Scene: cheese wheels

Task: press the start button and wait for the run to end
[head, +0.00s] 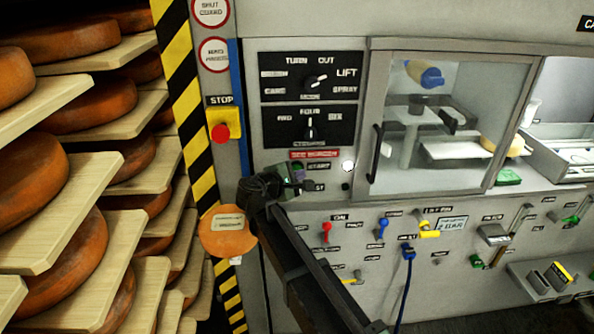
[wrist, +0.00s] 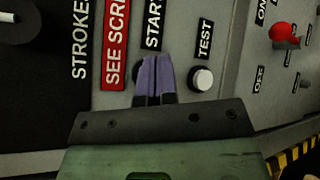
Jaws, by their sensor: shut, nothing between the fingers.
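The START label (head: 318,167) is on the control panel, under the red screen label (head: 314,154). My gripper (head: 298,174) is at the panel just left of this label. In the wrist view my gripper's purple fingertips (wrist: 153,70) are shut together, with nothing between them, right below the START label (wrist: 153,24). A dark round edge (wrist: 137,71) shows beside the fingers, apparently the start button. The fingers hide most of it, so I cannot tell whether they touch it or whether it is pressed in.
A white button (wrist: 202,79) by the TEST label is close right of the fingers in the wrist view. A red stop button (head: 221,132) is left of the panel. A glass guard (head: 432,125) with a handle is to the right. Racks of cheese wheels (head: 75,40) fill the left.

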